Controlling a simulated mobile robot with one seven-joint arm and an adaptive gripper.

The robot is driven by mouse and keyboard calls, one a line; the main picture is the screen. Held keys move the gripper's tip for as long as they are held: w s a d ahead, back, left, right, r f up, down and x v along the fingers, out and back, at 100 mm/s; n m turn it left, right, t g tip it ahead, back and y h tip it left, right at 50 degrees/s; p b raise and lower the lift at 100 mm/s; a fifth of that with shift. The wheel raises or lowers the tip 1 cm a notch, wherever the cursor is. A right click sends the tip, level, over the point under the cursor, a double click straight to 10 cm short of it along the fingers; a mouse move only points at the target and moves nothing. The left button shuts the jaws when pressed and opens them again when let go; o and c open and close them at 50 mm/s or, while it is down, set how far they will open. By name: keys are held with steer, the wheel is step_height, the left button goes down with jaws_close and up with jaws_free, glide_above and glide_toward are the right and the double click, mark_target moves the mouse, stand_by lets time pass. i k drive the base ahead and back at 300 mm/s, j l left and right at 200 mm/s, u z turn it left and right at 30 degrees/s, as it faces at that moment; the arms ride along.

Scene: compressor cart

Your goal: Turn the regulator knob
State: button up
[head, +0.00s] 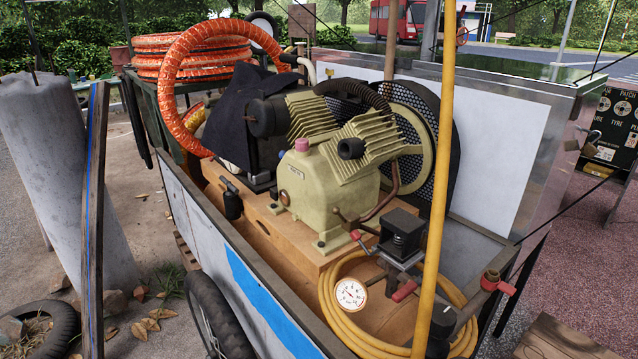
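A black, round-topped knob-like part (441,322) stands in the front right corner of the cart, partly behind the yellow pole. It looks like the regulator knob, but I cannot be sure. A white-faced pressure gauge (351,294) is to its left, against the coiled yellow hose. The cream compressor (330,185) is bolted on a wooden base in the cart's middle. A black box-shaped fitting (402,234) is between the compressor and the knob-like part, with red-handled parts near it. My gripper is not in view.
The yellow pole (440,150) rises in front of the cart's contents. The metal cart wall (240,275) runs along the near side. A red valve (497,283) is on the right edge. Orange hose (190,55) is coiled at back left. A concrete post (60,180) stands left.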

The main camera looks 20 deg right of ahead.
mark_target(444, 319)
steer(key=j+z, duration=0.15)
steer(key=z, duration=0.3)
steer(key=j+z, duration=0.1)
steer(key=z, duration=0.35)
steer(key=j+z, duration=0.2)
steer(key=z, duration=0.25)
